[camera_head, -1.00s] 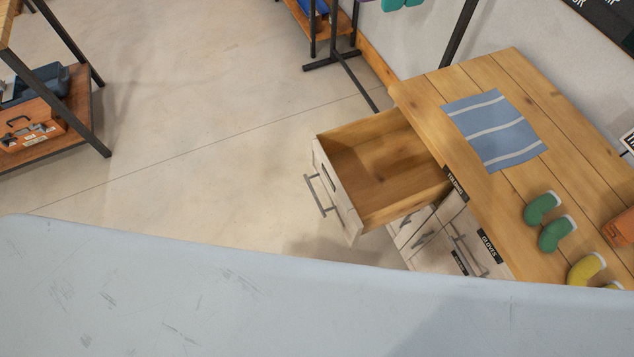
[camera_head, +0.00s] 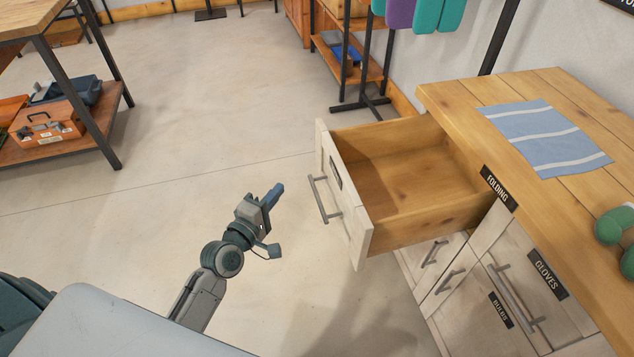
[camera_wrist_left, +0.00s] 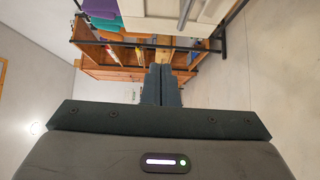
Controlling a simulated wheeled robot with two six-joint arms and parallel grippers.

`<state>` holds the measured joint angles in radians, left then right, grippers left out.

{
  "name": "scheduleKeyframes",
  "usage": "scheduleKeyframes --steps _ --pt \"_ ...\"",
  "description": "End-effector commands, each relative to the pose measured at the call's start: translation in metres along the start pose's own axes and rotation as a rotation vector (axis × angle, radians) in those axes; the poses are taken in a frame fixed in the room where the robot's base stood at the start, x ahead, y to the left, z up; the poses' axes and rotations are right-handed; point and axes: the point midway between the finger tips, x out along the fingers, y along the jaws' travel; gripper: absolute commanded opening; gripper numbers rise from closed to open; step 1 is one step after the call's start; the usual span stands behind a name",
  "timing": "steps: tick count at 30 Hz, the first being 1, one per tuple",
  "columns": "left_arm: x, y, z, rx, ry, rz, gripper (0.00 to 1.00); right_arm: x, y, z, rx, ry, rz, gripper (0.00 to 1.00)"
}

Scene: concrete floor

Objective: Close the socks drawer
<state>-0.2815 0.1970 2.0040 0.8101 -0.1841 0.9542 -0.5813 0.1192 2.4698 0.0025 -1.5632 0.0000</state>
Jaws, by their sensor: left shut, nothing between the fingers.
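An open wooden drawer (camera_head: 402,188) with a pale front panel and a grey bar handle (camera_head: 325,199) stands pulled out from the cabinet (camera_head: 510,270), and looks empty. The writing on its own front is too small to read. My left gripper (camera_head: 273,194) is shut and empty, to the left of the drawer front and apart from it. Its closed fingers (camera_wrist_left: 161,86) also show in the left wrist view, with nothing between them. My right gripper is not in view.
The cabinet top holds a striped blue cloth (camera_head: 545,138) and green socks (camera_head: 614,226). A shelf with an orange toolbox (camera_head: 47,122) is at the left. Floor between is clear.

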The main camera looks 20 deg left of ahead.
Motion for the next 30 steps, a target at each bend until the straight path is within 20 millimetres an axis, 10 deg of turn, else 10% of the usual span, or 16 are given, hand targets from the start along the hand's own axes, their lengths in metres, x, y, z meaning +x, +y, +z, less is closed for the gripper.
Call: scheduleKeyframes --steps 19,30 --pt "0.105 0.005 0.001 -0.006 -0.001 0.01 0.0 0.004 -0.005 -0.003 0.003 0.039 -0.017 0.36" --pt "0.127 0.004 0.029 -0.007 0.0 0.006 0.0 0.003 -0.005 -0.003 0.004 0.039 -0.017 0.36"
